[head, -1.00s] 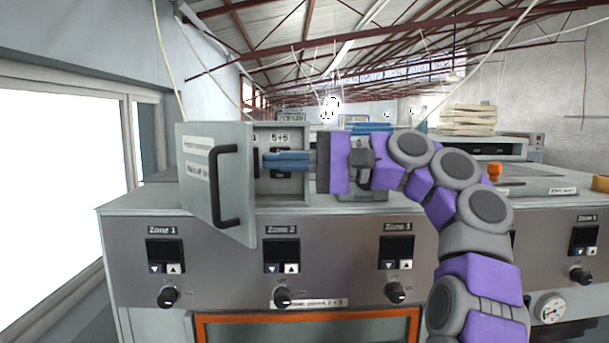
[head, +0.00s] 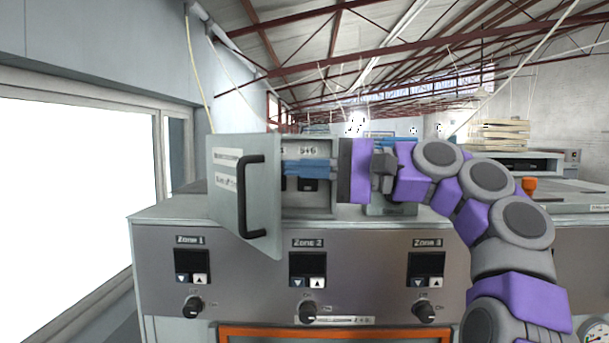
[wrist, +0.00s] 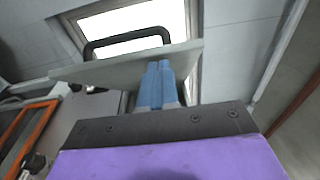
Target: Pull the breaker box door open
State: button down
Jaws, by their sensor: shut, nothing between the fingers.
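The breaker box (head: 308,207) stands on top of the grey control console. Its door (head: 228,189) is hinged open, swung out toward me and to the left, with a black handle (head: 248,198) on its outer face. My gripper (head: 288,169) is shut, its blue fingers pointing left in front of the box's opening, on the inner side of the door. In the wrist view the blue fingers (wrist: 160,82) lie together and point at the door's edge (wrist: 120,66), with the handle (wrist: 126,42) beyond. Whether the fingertips touch the door I cannot tell.
The console front (head: 250,265) carries several zone displays and knobs below the box. A window (head: 80,200) is at the left. Stacked pale boards (head: 505,135) and an orange knob (head: 529,185) sit to the right behind my arm.

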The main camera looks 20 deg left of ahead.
aim_at(276, 174)
jog(key=shift+s+a+r+t+b, duration=0.2)
jog(key=shift+s+t+b, duration=0.1)
jog(key=shift+s, duration=0.25)
jog(key=s+a+t, duration=0.1)
jog(key=s+a+f+m+t+b, duration=0.1)
jog(key=s, duration=0.1)
jog(key=shift+s+b, duration=0.25)
jog(key=shift+b, duration=0.05)
jog(key=s+a+m+t+h+p, duration=0.1)
jog(key=s+a+m+t+p, duration=0.1)
jog(key=s+a+t, duration=0.3)
jog(key=s+a+m+t+h+p, duration=0.2)
jog(key=s+a+m+t+p, duration=0.1)
jog(key=a, duration=0.6)
jog(key=shift+s+a+m+t+p, duration=0.3)
jog(key=shift+s+a+m+t, duration=0.05)
jog(key=shift+s+m+t, duration=0.6)
jog(key=shift+d+f, duration=0.1)
